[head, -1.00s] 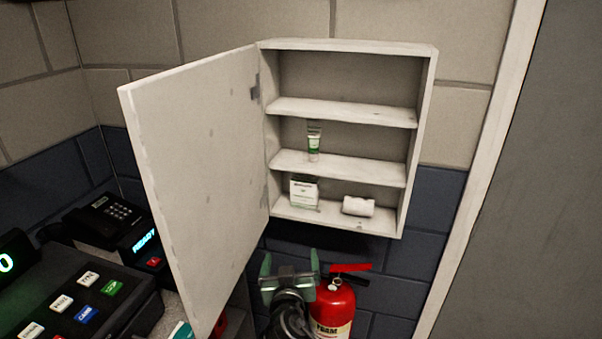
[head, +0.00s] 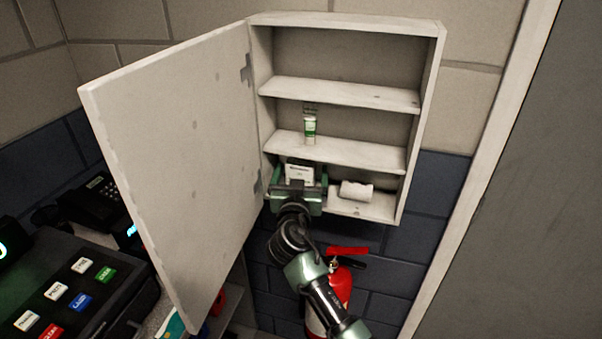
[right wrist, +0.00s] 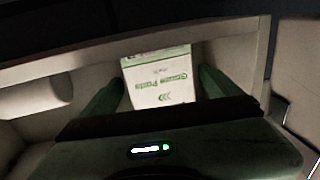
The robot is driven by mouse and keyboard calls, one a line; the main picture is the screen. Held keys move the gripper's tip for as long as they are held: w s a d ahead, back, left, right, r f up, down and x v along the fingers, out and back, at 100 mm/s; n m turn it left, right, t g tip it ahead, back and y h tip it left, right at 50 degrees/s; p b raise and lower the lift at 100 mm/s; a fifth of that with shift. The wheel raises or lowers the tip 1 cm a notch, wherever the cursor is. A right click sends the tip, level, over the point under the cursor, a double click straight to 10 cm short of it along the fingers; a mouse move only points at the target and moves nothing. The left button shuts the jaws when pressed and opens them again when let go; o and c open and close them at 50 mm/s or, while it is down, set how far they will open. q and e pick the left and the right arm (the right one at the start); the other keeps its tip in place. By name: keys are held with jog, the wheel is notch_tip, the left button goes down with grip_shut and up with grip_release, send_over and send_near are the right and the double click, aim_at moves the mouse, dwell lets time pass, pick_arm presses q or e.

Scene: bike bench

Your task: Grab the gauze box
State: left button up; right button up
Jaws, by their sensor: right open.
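The gauze box (head: 299,173) is a small white box with green print. It stands on the lowest shelf of the open wall cabinet, near its left side. My right gripper (head: 299,183) is at that shelf, in front of the box, and hides its lower part in the head view. In the right wrist view the box (right wrist: 159,80) stands between the two green fingers of the gripper (right wrist: 160,92), which are open with a gap on each side. My left gripper is not in view.
The white cabinet (head: 433,130) has its door (head: 175,165) swung open to the left. A white roll (head: 356,191) lies right of the box. A green-and-white tube (head: 310,130) stands on the shelf above. A red extinguisher (head: 341,283) is below.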

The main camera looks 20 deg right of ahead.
jog(key=c, duration=1.4)
jog(key=shift+o, duration=0.2)
jog(key=shift+a, duration=0.1)
